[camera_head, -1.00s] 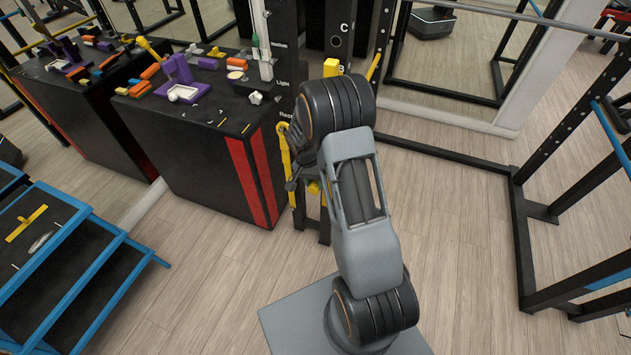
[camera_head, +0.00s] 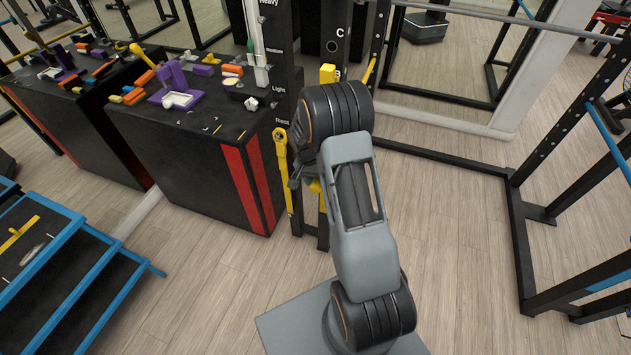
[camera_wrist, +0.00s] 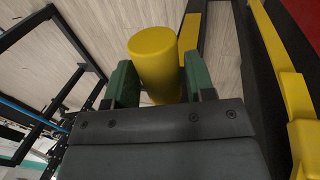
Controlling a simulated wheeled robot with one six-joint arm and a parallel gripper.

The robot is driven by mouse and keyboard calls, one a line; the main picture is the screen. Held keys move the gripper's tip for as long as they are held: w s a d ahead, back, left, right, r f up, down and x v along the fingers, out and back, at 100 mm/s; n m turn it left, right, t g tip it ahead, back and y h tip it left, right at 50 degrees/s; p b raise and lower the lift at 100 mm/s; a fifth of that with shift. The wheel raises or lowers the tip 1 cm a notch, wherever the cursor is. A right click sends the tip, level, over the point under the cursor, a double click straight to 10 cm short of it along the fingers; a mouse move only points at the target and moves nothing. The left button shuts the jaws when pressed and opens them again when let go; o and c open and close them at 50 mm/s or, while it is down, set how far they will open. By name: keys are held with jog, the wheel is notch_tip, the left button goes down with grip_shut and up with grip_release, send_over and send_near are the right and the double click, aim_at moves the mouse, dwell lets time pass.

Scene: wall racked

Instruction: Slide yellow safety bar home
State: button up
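A yellow bar (camera_head: 284,170) with a rounded upper end runs up and down beside the black rack upright in the head view. My gripper (camera_head: 297,176) is just right of it, mostly hidden behind my arm. In the wrist view my gripper's two green fingers (camera_wrist: 160,88) stand apart, one on each side of a yellow cylinder (camera_wrist: 154,56). A gap shows beside the left finger; contact at the right finger is unclear. A long yellow bar (camera_wrist: 279,60) runs along the right of that view. I cannot tell which yellow part is the safety bar.
A black box-like table (camera_head: 190,180) with red stripes and purple and orange parts stands left of the upright. Blue-edged black steps (camera_head: 75,280) are at the lower left. A black rack frame (camera_head: 525,240) stands at the right. Wooden floor (camera_head: 440,220) between is clear.

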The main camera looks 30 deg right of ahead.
jog(key=shift+o, duration=1.3)
jog(key=v, duration=1.3)
jog(key=shift+r+p, duration=0.35)
